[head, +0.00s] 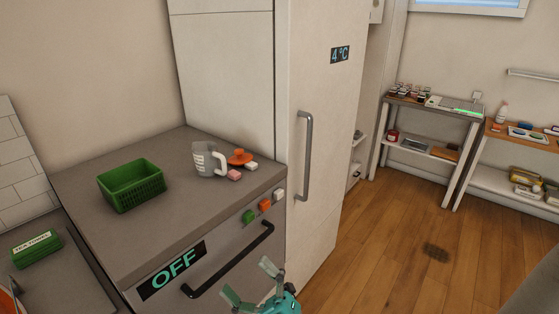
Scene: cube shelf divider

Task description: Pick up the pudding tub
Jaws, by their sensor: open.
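I cannot pick out a pudding tub for certain in the head view. On the grey counter (90,215) stand a green basket (132,185), a white measuring jug (207,160), a round orange thing (240,157) and small pink (234,175) and white (251,166) blocks. My gripper (248,281) is at the bottom of the picture, in front of the oven-like unit and below the counter top. Its green fingers are spread, with nothing seen between them. It is apart from all the things on the counter.
A tall white fridge (318,130) marked 4 °C stands right of the counter. A green tea towel pack (38,248) lies at lower left. Far shelves (440,104) at the right hold several small items. The wooden floor (390,235) is clear except for a dark patch.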

